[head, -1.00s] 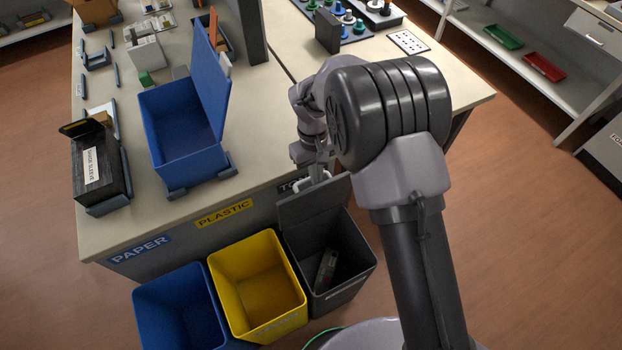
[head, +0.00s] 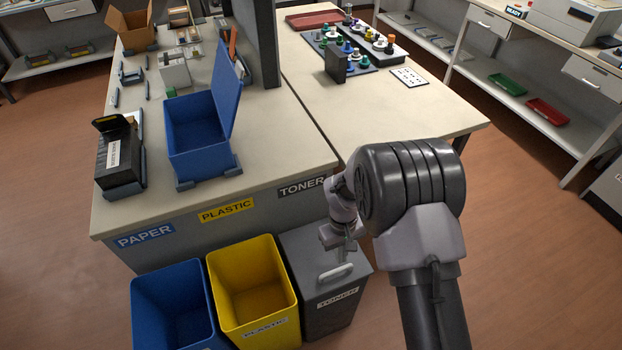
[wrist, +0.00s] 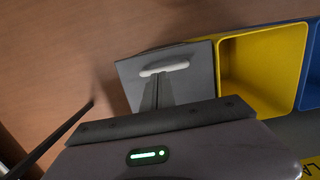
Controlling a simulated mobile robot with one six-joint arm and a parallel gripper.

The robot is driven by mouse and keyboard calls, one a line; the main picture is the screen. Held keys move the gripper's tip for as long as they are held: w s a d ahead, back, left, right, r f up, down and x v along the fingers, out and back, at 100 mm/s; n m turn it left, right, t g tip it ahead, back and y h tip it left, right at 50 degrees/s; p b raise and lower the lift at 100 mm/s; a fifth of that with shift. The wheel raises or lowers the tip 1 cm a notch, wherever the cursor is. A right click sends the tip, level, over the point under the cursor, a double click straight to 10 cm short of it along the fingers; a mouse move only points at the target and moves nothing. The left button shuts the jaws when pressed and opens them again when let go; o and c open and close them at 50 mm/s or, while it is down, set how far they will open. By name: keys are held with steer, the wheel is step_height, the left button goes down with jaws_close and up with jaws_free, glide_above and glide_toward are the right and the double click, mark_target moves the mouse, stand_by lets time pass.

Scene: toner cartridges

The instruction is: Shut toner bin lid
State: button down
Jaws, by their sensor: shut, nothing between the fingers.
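The dark grey toner bin (head: 332,305) stands on the floor at the right end of the bin row, in front of the table. Its lid (head: 302,262) lies flat over the opening, and the inside is hidden. A light grey handle (head: 336,273) sits on the lid near its front edge. My gripper (head: 347,254) is just above the lid, close to the handle. In the wrist view the lid (wrist: 198,85) and its handle (wrist: 164,68) show past my shut, empty fingers (wrist: 156,80). I cannot tell whether the fingertips touch the lid or handle.
An open yellow plastic bin (head: 253,290) stands directly left of the toner bin, and an open blue paper bin (head: 172,305) stands beyond it. The table (head: 300,160) rises behind them. The floor (head: 520,270) at the right is clear.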

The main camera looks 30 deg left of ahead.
steer(key=shift+y, duration=0.3)
steer(key=d+f+b, duration=0.1)
steer(key=f, duration=0.1)
steer(key=s+f+b, duration=0.1)
steer(key=f, duration=0.2)
steer(key=s+d+f+b, duration=0.1)
steer(key=f+b, duration=0.1)
steer(key=shift+s+d+f, duration=0.1)
steer(key=shift+d+f, duration=0.25)
steer(key=shift+s+d+f+t+y+b, duration=0.1)
steer(key=shift+f+t+y+b, duration=0.2)
steer(key=shift+f+t, duration=0.25)
